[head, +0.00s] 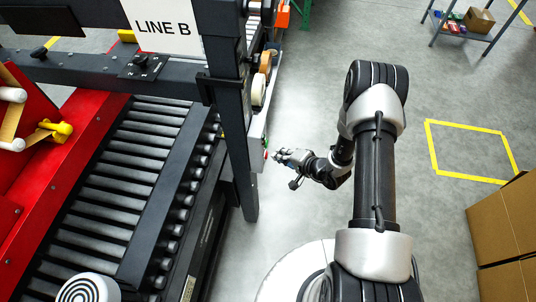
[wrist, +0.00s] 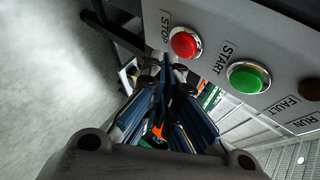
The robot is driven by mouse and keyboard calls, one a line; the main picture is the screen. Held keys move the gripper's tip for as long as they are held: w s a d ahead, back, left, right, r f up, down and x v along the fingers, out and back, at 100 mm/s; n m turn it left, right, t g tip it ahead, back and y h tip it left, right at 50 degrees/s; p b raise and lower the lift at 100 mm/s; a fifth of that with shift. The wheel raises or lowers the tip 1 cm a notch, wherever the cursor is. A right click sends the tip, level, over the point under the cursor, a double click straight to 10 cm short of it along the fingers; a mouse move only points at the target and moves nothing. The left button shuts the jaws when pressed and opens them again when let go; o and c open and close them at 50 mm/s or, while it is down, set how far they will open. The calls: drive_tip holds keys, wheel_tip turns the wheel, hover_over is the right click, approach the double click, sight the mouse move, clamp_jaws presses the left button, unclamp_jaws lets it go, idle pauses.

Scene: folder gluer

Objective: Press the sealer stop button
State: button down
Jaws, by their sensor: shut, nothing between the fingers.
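The red stop button (wrist: 184,43) sits on a light grey panel beside the printed word STOP in the wrist view. My gripper (wrist: 166,68) is shut and empty, and its fingertips appear just below the red button in that picture. Whether the tips touch the button or panel I cannot tell. The green start button (wrist: 248,78) is to the right on the same panel. In the head view my gripper (head: 277,155) reaches left to the side of the sealer (head: 257,140), where the panel is seen nearly edge-on and the buttons are hardly visible.
A dark frame post (head: 232,130) and roller conveyor (head: 125,165) stand left of my gripper. Tape rolls (head: 259,88) hang above the panel. Cardboard boxes (head: 500,235) stand at the right. The grey floor between is clear, with a yellow marked square (head: 470,150).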

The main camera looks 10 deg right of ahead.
drive_tip(key=d, duration=0.2)
drive_tip(key=s+d+b, duration=0.1)
drive_tip(key=d, duration=0.2)
drive_tip(key=shift+s+d, duration=0.35)
drive_tip(key=shift+s, duration=0.05)
idle(0.6)
drive_tip(key=s+a+r+n+g+y, duration=0.15)
drive_tip(key=a+r, duration=0.35)
drive_tip(key=r, duration=0.5)
drive_tip(key=s+a+r+n+g+y, duration=0.1)
drive_tip(key=a+r+n+g+y, duration=0.2)
drive_tip(key=r, duration=0.7)
drive_tip(key=s+a+r+n+g+h, duration=0.3)
drive_tip(key=s+a+r+n, duration=0.15)
drive_tip(key=s+r, duration=0.6)
drive_tip(key=s+d+r+t+h, duration=0.1)
drive_tip(key=s+d+r+h, duration=0.3)
drive_tip(key=s, duration=0.3)
drive_tip(key=s+d+r+t+h, duration=0.2)
drive_tip(key=s+d+r+h, duration=0.2)
drive_tip(key=s, duration=0.3)
drive_tip(key=shift+s+d+r+h, duration=0.15)
drive_tip(key=shift+d+r+h, duration=0.2)
drive_tip(key=shift+d+r, duration=0.35)
